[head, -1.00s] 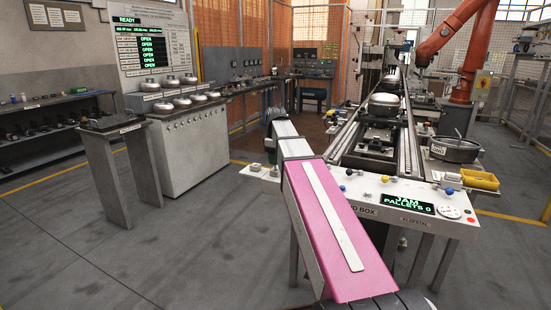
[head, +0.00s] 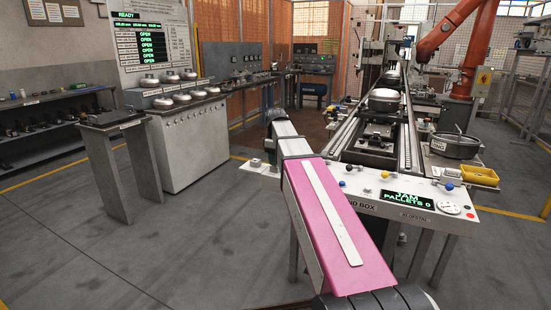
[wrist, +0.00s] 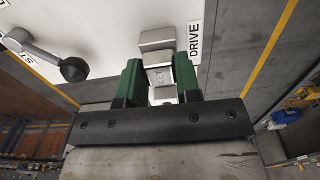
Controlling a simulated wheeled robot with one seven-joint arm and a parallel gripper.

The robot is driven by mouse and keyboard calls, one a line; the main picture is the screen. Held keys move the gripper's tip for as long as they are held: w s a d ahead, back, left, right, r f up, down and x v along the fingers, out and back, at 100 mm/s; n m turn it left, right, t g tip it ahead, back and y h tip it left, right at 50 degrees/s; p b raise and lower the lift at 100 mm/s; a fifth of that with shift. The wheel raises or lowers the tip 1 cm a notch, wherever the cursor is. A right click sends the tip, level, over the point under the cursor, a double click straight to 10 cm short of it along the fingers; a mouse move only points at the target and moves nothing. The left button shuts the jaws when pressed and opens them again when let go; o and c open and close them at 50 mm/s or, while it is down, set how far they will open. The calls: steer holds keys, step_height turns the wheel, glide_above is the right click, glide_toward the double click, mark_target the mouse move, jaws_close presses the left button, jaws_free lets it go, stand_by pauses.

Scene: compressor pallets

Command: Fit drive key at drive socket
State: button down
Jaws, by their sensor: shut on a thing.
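In the wrist view, the two green fingers of my gripper (wrist: 159,80) are closed on a small pale metal piece (wrist: 160,76), which I take to be the drive key. Its lower part is hidden behind the gripper's dark crossbar. A grey metal block (wrist: 157,40) lies just beyond the fingertips, beside the label DRIVE (wrist: 194,40); it appears to be the drive socket. I cannot tell whether the key touches it or is in it. In the head view, my arm's pink link hides most of this area. A small grey block (head: 256,162) shows on a white ledge left of the arm.
A dark round knob on a grey lever (wrist: 73,69) is left of the fingers. The white control panel (head: 365,205) reads JAM, PALLETS 0. The conveyor (head: 345,128) carries a silver dome (head: 384,99) on a pallet. A yellow tray (head: 480,175) stands right.

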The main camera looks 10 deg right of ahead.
steer(key=shift+f, duration=0.2)
steer(key=c, duration=0.7)
jaws_free()
steer(key=shift+c, duration=0.2)
step_height(320, 180, up, 11)
steer(key=shift+f, duration=0.1)
